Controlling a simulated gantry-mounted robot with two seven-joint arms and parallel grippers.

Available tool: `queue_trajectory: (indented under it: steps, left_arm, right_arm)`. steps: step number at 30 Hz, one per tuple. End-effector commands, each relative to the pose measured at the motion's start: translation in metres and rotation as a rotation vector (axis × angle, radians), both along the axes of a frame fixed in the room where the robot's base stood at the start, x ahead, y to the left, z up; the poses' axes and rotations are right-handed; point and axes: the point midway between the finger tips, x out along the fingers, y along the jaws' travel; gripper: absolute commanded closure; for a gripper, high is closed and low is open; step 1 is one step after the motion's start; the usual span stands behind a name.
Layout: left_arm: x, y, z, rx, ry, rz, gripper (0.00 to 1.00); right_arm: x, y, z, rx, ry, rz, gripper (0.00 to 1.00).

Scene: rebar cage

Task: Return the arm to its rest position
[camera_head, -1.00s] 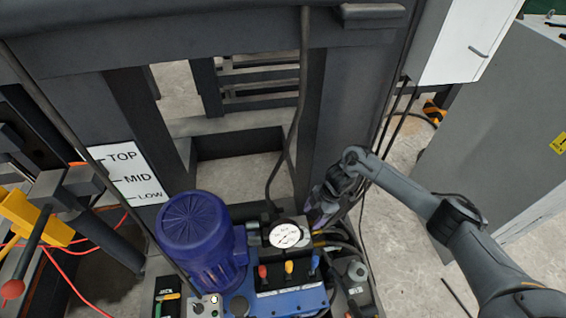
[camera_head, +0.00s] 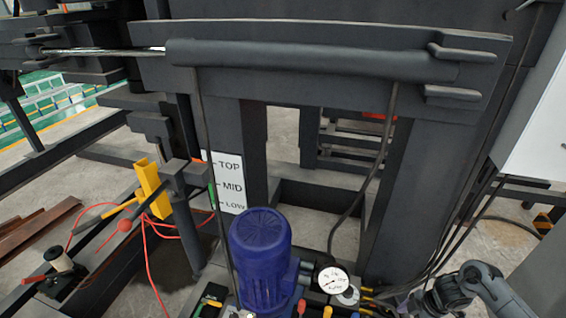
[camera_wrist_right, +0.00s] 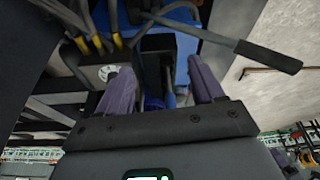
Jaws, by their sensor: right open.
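My right arm (camera_head: 490,290) comes in at the bottom right of the head view. Its gripper is near the lower edge there, close to the hoses beside the pressure gauge (camera_head: 333,280), and its fingers are hard to make out. In the right wrist view my right gripper (camera_wrist_right: 160,88) has two purple-grey fingers spread apart with nothing held between them. Beyond the fingers are dark fittings and a blue surface (camera_wrist_right: 185,45) of the hydraulic unit. I cannot tell whether the fingers touch anything. My left gripper is not in view.
A blue motor (camera_head: 260,255) stands at the bottom centre, by the TOP/MID/LOW sign (camera_head: 230,185). A dark press frame (camera_head: 320,50) rises behind. Hoses (camera_wrist_right: 95,25) and a dark lever handle (camera_wrist_right: 268,55) lie close around the right gripper. A white cabinet (camera_head: 545,110) is at right.

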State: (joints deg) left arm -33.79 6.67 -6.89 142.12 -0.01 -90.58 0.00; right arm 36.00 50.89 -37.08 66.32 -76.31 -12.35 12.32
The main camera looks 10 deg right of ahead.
Motion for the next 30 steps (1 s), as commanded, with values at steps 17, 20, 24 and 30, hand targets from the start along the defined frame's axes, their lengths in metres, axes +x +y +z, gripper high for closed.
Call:
queue_trajectory:
  steps: [17, 20, 24, 30]
  left_arm:
    - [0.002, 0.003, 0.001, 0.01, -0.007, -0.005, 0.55]
    - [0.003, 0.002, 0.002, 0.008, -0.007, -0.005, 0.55]
    - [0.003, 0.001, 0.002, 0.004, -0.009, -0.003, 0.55]
    - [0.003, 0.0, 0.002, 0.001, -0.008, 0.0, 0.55]
  right_arm:
    - [-0.013, -0.006, -0.023, -0.314, -0.257, -0.015, 0.33]
    - [-0.023, 0.008, -0.017, -0.39, -0.338, -0.055, 0.33]
    - [-0.052, 0.025, 0.007, -0.488, -0.434, -0.17, 0.33]
    - [-0.107, 0.038, 0.052, -0.57, -0.467, -0.365, 0.33]
